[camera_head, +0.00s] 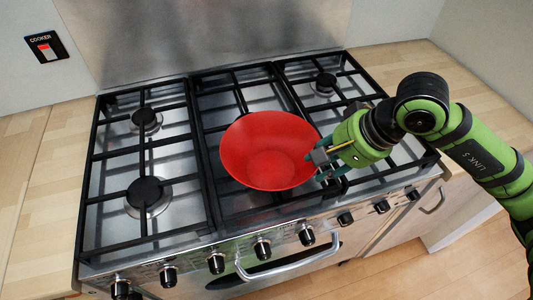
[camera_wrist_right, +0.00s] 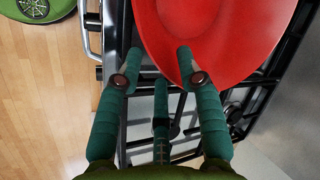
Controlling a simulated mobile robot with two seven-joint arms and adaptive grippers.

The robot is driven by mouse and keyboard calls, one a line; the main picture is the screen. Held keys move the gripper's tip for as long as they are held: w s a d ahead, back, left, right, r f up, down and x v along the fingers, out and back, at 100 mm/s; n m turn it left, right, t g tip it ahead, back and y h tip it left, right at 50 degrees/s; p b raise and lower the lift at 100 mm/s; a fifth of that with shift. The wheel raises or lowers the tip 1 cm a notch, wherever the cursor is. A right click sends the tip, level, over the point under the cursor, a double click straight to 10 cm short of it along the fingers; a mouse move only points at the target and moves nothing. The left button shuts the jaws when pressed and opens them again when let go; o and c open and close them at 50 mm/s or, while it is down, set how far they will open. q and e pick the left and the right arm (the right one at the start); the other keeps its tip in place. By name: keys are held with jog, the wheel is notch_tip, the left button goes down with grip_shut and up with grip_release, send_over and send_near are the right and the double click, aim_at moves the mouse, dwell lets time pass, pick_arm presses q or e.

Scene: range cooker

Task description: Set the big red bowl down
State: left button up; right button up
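The big red bowl (camera_head: 268,148) is upright, open side up, over the middle section of the cooker. I cannot tell whether its base touches the grate, as the bowl hides what is under it. My right gripper (camera_head: 320,163) is at the bowl's right rim. In the right wrist view the gripper (camera_wrist_right: 160,58) has one finger overlapping the inside of the red bowl (camera_wrist_right: 225,35) and another beside its edge. The third finger runs toward the rim, its tip at the outside. My left gripper is out of view.
The cooker has black grates (camera_head: 146,150) over several burners; the left burners (camera_head: 145,192) are clear. Knobs (camera_head: 263,249) and an oven handle (camera_head: 290,262) line the front. Bare wooden worktop (camera_head: 25,180) lies to the left. A steel splashback (camera_head: 200,40) stands behind.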

aim_at(312, 167)
jog(key=p+x, duration=0.1)
jog(key=x, duration=0.2)
jog(key=shift+s+a+f+p, duration=0.1)
jog(key=shift+s+p, duration=0.1)
jog(key=shift+p, duration=0.1)
jog(key=shift+w+a+f, duration=0.2)
jog(key=shift+a+f, duration=0.1)
jog(key=shift+a, duration=0.05)
jog(key=shift+s+d, duration=0.1)
jog(key=shift+d, duration=0.1)
grip_shut()
jog(key=shift+a+r, duration=0.1)
